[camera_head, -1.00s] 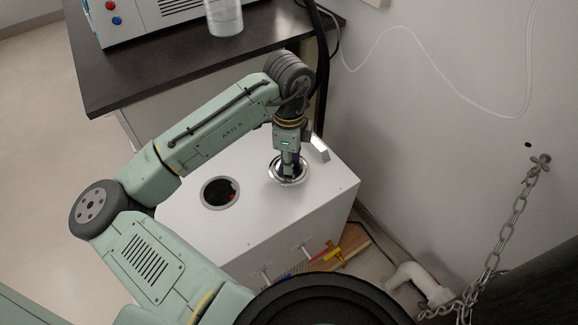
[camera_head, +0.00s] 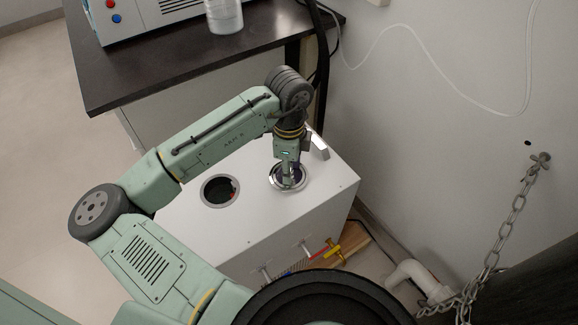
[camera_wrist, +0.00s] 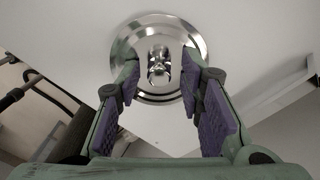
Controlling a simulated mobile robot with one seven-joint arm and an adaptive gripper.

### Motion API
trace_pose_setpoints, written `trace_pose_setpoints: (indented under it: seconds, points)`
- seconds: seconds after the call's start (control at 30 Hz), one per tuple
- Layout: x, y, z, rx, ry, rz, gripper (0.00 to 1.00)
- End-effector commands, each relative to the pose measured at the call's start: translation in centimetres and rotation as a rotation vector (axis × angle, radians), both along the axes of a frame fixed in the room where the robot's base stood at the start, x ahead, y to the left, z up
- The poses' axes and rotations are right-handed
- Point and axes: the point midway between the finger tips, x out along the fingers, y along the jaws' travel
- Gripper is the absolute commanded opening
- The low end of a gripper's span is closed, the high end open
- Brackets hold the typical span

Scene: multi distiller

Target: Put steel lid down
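The steel lid is a shiny round disc with a small knob; in the wrist view the lid (camera_wrist: 189,101) lies beyond my fingertips against the white top. In the head view the lid (camera_head: 302,180) lies on the right part of the white box top (camera_head: 254,205), partly hidden by my gripper. My gripper (camera_head: 289,181) points down over it. In the wrist view my gripper (camera_wrist: 160,75) is open, its purple-padded fingers on either side of the knob with gaps visible. The exact seating of the lid's rim is hard to tell.
An open round hole (camera_head: 220,190) is left of the lid. A metal bracket (camera_head: 318,146) stands behind it.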

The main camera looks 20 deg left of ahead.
Motion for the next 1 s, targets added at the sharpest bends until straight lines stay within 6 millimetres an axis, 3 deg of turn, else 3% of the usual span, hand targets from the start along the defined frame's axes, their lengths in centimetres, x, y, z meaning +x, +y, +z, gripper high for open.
trace_pose_setpoints:
  seconds: [0.37, 0.8, 1.0]
  points:
    - [0.0, 0.0, 0.9, 0.000, -0.001, 0.000, 0.36]
    - [0.0, 0.0, 9.8, 0.000, -0.002, -0.001, 0.36]
    - [0.0, 0.0, 11.9, 0.001, -0.001, 0.000, 0.36]
